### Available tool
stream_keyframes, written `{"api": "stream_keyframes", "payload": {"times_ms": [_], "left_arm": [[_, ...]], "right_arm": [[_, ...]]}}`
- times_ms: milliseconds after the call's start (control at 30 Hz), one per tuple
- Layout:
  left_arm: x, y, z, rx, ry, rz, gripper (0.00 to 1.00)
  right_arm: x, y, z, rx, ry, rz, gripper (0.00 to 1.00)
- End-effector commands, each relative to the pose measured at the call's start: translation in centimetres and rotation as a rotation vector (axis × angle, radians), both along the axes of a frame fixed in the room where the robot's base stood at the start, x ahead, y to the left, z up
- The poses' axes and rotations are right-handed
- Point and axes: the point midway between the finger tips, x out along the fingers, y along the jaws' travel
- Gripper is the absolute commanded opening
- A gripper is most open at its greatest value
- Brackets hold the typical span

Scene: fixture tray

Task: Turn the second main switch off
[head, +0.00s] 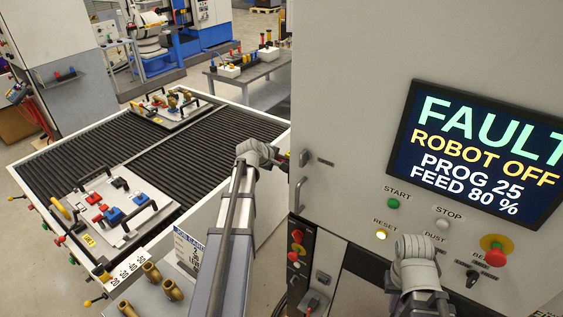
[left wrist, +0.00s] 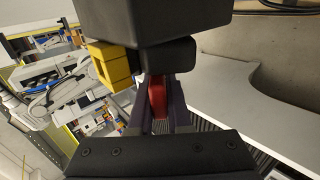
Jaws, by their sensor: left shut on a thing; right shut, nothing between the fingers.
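In the left wrist view a red switch handle (left wrist: 157,97) sits between the two dark fingers of my left gripper (left wrist: 158,112), which is shut on it. A black block (left wrist: 155,30) and a yellow block (left wrist: 110,64) stand close above the handle. In the head view my left gripper (head: 281,159) reaches to the left side of the grey cabinet (head: 340,60), where its fingers and the switch are mostly hidden. The handle's on or off position cannot be read. My right gripper (head: 413,246) is shut and empty in front of the cabinet's button panel.
The cabinet's screen (head: 478,152) reads FAULT, ROBOT OFF. A red emergency button (head: 496,246) and a black knob (head: 473,276) are right of my right gripper. A black roller table (head: 60,158) on the left carries a fixture tray (head: 75,205).

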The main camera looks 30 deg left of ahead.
Motion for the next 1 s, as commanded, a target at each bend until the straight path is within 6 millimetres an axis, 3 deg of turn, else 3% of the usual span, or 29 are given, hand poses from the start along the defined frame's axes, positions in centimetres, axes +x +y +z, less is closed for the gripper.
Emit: {"api": "stream_keyframes", "payload": {"times_ms": [267,700,1000], "left_arm": [[-0.2,0.0,-0.6,-0.006,-0.08,0.001,0.0],[-0.1,0.0,-0.9,-0.033,-0.424,0.002,0.0],[0.0,0.0,-0.5,-0.047,-0.617,0.0,0.0]], "right_arm": [[0.0,0.0,-2.0,0.0,-0.001,-0.001,0.0],[0.0,0.0,-8.9,-0.001,-0.002,0.006,0.0],[0.0,0.0,-12.7,-0.002,-0.002,0.012,0.0]]}}
